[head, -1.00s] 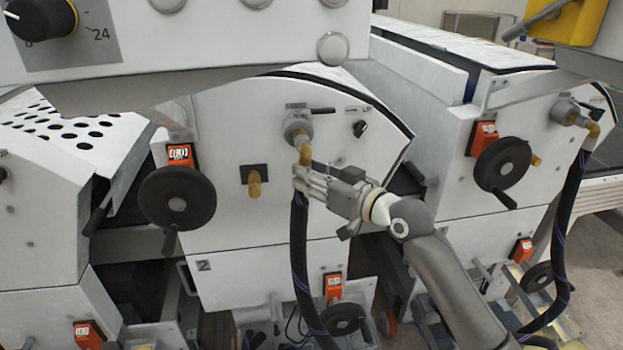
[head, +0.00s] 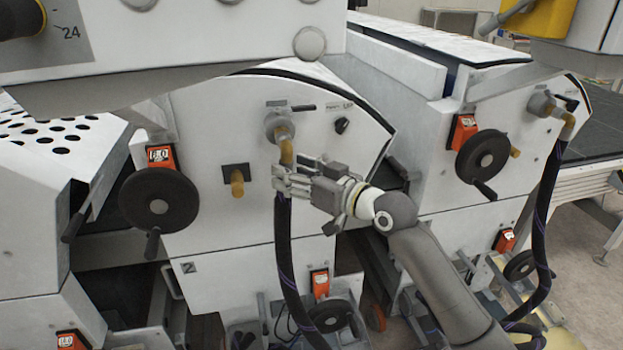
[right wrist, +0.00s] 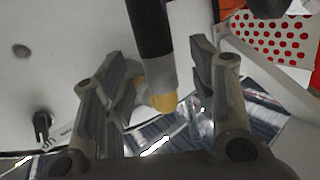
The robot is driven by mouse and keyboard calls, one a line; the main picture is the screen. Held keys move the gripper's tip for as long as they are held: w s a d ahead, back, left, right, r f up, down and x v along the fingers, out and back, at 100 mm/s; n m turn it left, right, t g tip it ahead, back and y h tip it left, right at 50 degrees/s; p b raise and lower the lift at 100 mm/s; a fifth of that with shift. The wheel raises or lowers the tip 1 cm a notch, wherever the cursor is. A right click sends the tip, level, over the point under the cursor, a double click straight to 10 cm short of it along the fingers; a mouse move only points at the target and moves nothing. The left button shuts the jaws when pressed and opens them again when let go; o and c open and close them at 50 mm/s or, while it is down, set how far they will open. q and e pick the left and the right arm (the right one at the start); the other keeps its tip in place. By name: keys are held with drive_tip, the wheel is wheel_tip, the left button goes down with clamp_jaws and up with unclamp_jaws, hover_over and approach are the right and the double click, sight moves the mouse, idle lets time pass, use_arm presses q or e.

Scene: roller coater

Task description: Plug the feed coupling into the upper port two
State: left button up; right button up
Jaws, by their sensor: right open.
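The dark feed hose (head: 284,250) hangs down the front of the white panel marked 2. Its upper end meets a brass elbow (head: 286,151) below the round grey upper port (head: 278,124). My right gripper (head: 279,180) is at the hose's top end, just under the elbow. In the right wrist view my right gripper (right wrist: 155,88) is open, one finger on each side of the coupling's grey sleeve (right wrist: 161,74) and yellow tip (right wrist: 162,102). Gaps show beside the sleeve. Whether coupling and port are fully joined is hidden. My left gripper is out of view.
A brass stub (head: 237,182) sticks out left of the hose. A black handwheel (head: 158,198) with an orange counter (head: 160,156) stands further left. A similar unit at right has a handwheel (head: 482,153) and its own hose (head: 541,220).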

drive_tip(key=v, duration=1.1)
drive_tip(key=shift+s+d, duration=0.15)
drive_tip(key=shift+d, duration=0.1)
drive_tip(key=shift+r, duration=0.1)
